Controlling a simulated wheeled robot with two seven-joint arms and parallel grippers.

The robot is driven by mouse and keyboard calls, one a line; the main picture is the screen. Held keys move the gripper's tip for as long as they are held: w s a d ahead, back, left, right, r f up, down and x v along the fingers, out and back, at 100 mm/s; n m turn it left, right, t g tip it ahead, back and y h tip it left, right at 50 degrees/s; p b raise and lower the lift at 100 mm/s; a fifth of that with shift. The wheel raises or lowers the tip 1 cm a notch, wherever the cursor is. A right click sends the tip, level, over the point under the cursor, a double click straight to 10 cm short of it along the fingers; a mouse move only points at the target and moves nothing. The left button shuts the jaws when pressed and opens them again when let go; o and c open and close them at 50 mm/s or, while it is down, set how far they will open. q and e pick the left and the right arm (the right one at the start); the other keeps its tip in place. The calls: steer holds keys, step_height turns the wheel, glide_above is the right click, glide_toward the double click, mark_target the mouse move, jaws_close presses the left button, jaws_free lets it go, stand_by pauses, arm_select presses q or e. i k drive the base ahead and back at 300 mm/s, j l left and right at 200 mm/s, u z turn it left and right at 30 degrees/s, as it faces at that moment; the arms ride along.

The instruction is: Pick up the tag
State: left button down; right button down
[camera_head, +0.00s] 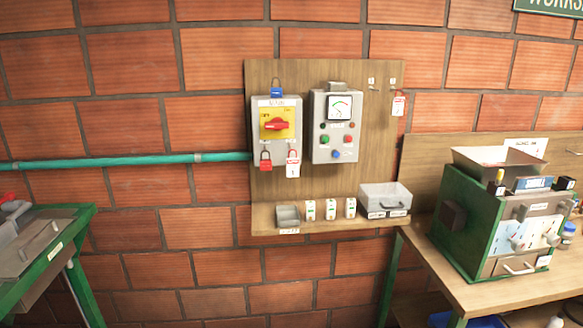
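A white and red tag (399,106) hangs from a small hook at the right side of the wooden wall board (375,140). Another white tag (293,170) hangs from a red shackle or loop below the isolator box (277,133), right of a red padlock (265,161). Neither of my grippers is in view.
The isolator has a red rotary handle (276,126). A grey control box (337,127) with buttons and gauge is beside it. The shelf holds a small grey tray (288,216) and a grey box (384,200). A green cabinet (462,225) stands on the right bench (500,291).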

mark_target(293, 163)
steer(key=i+l, duration=0.15)
steer(key=l, duration=0.25)
steer(key=i+l+u, duration=0.1)
steer(key=l, duration=0.35)
steer(key=i+l, duration=0.1)
steer(key=l, duration=0.3)
steer(key=i+l, duration=0.15)
steer(key=l, duration=0.3)
steer(key=u, duration=0.05)
